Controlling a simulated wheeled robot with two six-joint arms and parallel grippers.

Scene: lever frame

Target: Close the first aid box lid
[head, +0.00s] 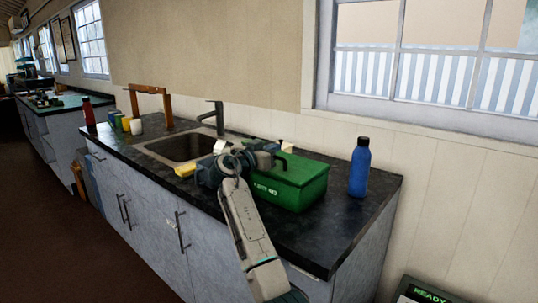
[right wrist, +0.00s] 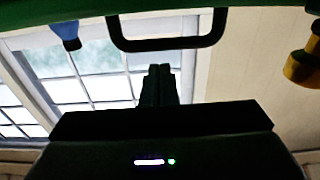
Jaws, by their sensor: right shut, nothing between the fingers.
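The green first aid box (head: 300,195) stands on the dark counter, right of the sink. Its top looks flat and lies over the body; whether the lid is fully down I cannot tell. A dark handle (head: 283,160) shows at the box's top, and it also shows in the right wrist view (right wrist: 165,45) below a green surface (right wrist: 60,10). My right gripper (head: 268,150) is at the box's upper left side, by the handle. In the right wrist view its fingers (right wrist: 158,70) are together and empty, apart from the handle in the picture. My left gripper is not in view.
A blue bottle (head: 359,170) stands right of the box. The sink (head: 185,147) with its faucet (head: 215,116) lies left, with a yellow block (head: 185,171) on its front edge. Cups and a red bottle (head: 88,115) stand farther left.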

